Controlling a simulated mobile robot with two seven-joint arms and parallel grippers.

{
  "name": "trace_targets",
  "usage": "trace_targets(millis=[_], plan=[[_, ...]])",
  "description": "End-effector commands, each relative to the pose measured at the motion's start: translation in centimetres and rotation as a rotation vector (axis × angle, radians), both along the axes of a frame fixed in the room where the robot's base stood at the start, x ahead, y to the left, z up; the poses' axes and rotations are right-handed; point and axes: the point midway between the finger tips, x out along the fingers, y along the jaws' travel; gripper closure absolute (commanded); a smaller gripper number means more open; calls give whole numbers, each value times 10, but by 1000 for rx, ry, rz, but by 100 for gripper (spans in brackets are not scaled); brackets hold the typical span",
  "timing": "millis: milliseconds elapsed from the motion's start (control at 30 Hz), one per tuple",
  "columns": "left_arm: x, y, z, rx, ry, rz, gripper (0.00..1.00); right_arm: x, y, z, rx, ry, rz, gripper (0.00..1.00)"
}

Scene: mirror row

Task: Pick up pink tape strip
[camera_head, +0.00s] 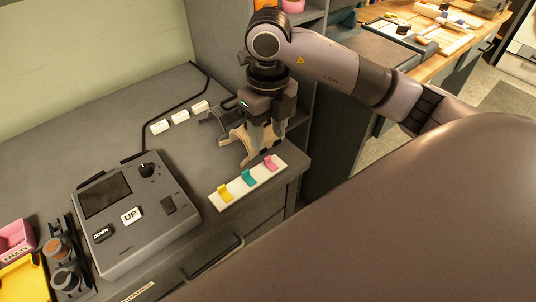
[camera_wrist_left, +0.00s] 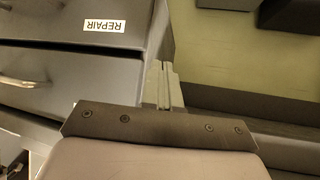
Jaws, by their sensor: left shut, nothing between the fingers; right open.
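The pink tape strip (camera_head: 271,162) sits at the right end of a white holder bar (camera_head: 234,190) near the counter's front edge. A teal strip (camera_head: 249,177) and a yellow strip (camera_head: 225,193) sit beside it on the same bar. My right gripper (camera_head: 264,141) is open, pointing down just behind and above the bar, close to the pink strip. Nothing shows between its fingers. My left gripper (camera_wrist_left: 164,85) shows only in the left wrist view, shut and empty, away from the strips.
A grey control box (camera_head: 135,215) with UP and DOWN buttons stands left of the bar. A drawer labelled REPAIR (camera_wrist_left: 90,27) shows in the left wrist view.

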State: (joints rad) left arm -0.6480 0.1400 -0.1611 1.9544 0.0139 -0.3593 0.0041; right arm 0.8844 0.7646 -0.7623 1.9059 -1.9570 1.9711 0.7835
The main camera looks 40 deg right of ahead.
Motion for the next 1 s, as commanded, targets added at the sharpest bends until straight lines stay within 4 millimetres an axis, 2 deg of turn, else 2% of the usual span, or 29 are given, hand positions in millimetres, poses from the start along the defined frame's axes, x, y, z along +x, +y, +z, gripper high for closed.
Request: trace_targets(millis=[267, 500, 800, 833, 967, 1000], plan=[[0, 0, 2, 1, -1, 0, 100, 1, -2, -29, -6, 6, -4, 51], [0, 1, 4, 3, -3, 0, 100, 3, -3, -64, -3, 5, -2, 51], [0, 1, 3, 4, -1, 1, 100, 3, -3, -70, -3, 1, -1, 51], [0, 1, 3, 4, -1, 1, 100, 3, -3, -70, -2, 1, -1, 54], [0, 1, 3, 4, -1, 1, 100, 3, -3, -70, -2, 1, -1, 97], [0, 1, 3, 3, -1, 1, 100, 3, -2, -70, -2, 1, -1, 100]])
